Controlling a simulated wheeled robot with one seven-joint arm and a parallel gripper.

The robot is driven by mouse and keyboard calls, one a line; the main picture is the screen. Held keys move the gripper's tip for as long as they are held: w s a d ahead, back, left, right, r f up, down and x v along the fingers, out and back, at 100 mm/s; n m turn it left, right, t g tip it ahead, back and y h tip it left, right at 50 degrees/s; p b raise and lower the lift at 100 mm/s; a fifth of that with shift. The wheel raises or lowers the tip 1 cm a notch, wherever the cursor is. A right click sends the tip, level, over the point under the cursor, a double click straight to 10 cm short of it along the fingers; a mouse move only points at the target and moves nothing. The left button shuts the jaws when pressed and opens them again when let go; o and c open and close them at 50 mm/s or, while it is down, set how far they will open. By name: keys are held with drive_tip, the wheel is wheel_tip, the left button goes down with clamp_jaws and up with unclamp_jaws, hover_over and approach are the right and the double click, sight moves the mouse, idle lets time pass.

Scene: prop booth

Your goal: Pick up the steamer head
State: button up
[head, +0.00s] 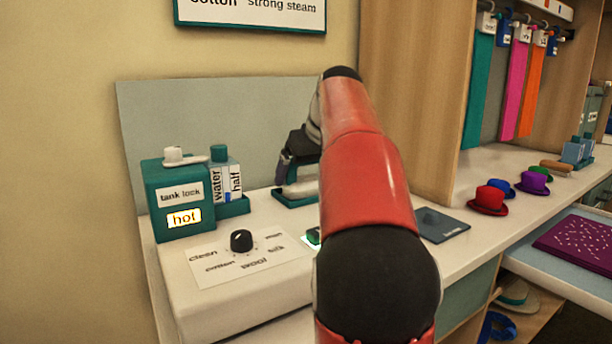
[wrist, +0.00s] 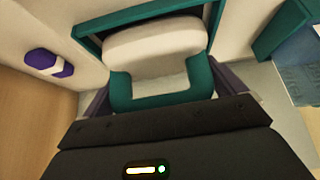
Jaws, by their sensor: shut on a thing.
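The steamer head (head: 302,188) is a pale piece at the teal cradle (head: 297,201) on the white counter, partly hidden behind my red arm. In the wrist view the white and teal steamer head (wrist: 163,100) lies between my fingers, with the teal cradle frame (wrist: 92,22) around its far side. My gripper (head: 286,172) reaches down at it from behind my arm. In the wrist view my gripper (wrist: 163,90) is shut on it, one finger on each side. I cannot tell whether it is clear of the cradle.
A dial (head: 241,240) sits on a label card in front. Small hats (head: 489,198) stand on the right counter, with a dark pad (head: 440,225) nearer.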

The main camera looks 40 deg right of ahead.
sight(305, 177)
wheel_tip(305, 177, up, 8)
drive_tip(key=p, duration=0.3)
drive_tip(key=shift+f, duration=0.15)
drive_tip(key=shift+r, duration=0.85)
